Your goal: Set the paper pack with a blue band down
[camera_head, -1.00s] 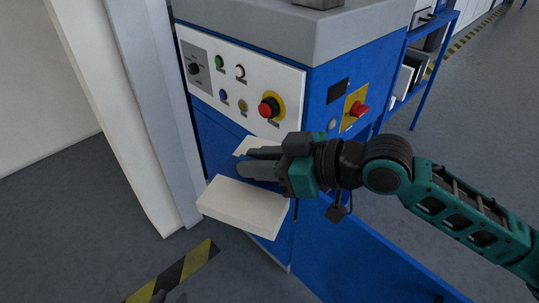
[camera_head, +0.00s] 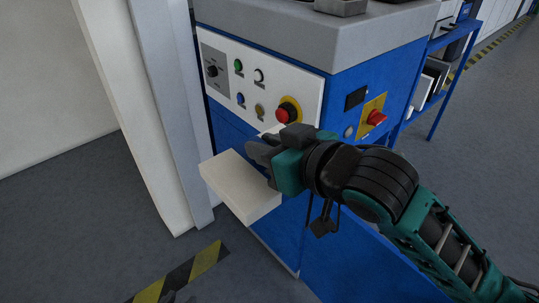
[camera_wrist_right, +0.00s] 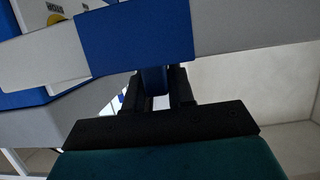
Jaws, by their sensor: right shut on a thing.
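The paper pack (camera_head: 240,190) is a flat white block in front of the blue machine, its broad top face tilted in the head view. My right gripper (camera_head: 260,155) is shut on it from above right. In the right wrist view the pack (camera_wrist_right: 58,52) spans the picture top, with its blue band (camera_wrist_right: 135,34) in the middle, at the jaws (camera_wrist_right: 157,90). In the head view the gripper hides the band.
The blue machine (camera_head: 325,245) has a white button panel (camera_head: 262,90) and a grey top (camera_head: 320,40) with a metal part on it. A white post (camera_head: 165,110) stands close on the left. A blue shelf (camera_head: 440,85) is behind right. Grey floor with striped tape (camera_head: 185,272) is clear at lower left.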

